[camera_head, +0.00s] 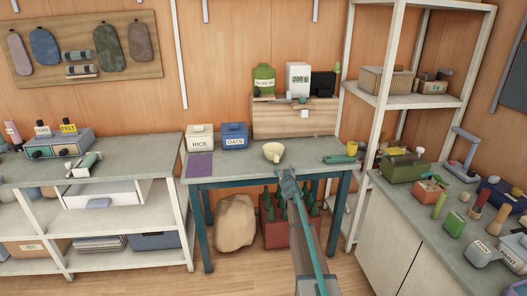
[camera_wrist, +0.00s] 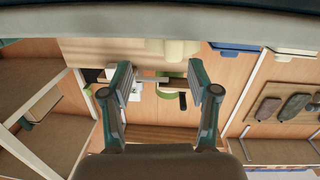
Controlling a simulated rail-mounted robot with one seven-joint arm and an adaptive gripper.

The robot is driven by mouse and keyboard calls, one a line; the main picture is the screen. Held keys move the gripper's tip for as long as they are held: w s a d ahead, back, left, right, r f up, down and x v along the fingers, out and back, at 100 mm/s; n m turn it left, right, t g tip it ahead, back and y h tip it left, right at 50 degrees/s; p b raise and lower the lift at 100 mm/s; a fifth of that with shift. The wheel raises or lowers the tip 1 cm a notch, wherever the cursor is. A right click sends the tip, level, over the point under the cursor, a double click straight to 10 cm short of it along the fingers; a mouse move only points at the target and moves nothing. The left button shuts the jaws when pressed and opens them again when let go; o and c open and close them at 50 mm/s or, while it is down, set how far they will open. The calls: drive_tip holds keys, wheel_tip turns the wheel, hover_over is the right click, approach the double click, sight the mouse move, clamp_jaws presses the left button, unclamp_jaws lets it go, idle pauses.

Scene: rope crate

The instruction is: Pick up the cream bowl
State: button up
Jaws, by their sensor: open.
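The cream bowl (camera_head: 273,153) stands on the grey top of the teal-legged table (camera_head: 325,168) in the head view. A cream shape at the top middle of the wrist view, which looks upside down, appears to be the same bowl (camera_wrist: 172,49), partly cut off. My gripper (camera_head: 286,174) is at the table's front edge, just in front of the bowl and slightly right of it. In the wrist view the two fingers of my gripper (camera_wrist: 164,78) are spread with nothing between them.
A RICE box (camera_head: 200,138) and a blue OATS box (camera_head: 234,136) stand behind left of the bowl. A purple mat (camera_head: 199,165) lies at the left. A wooden box (camera_head: 295,120) stands behind. A teal tool (camera_head: 338,159) and a yellow cup (camera_head: 352,148) are at the right.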

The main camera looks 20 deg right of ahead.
sight(277, 158)
drive_tip(key=shift+t+y, duration=0.5)
drive_tip(key=shift+t, duration=0.1)
drive_tip(key=w, duration=0.3)
drive_tip(key=w+r+p, duration=0.1)
drive_tip(key=w, duration=0.6)
drive_tip(key=shift+w+d+r+p, duration=0.25)
drive_tip(key=shift+w+r+p, duration=0.1)
drive_tip(key=shift+w+r, duration=0.05)
clamp_jaws()
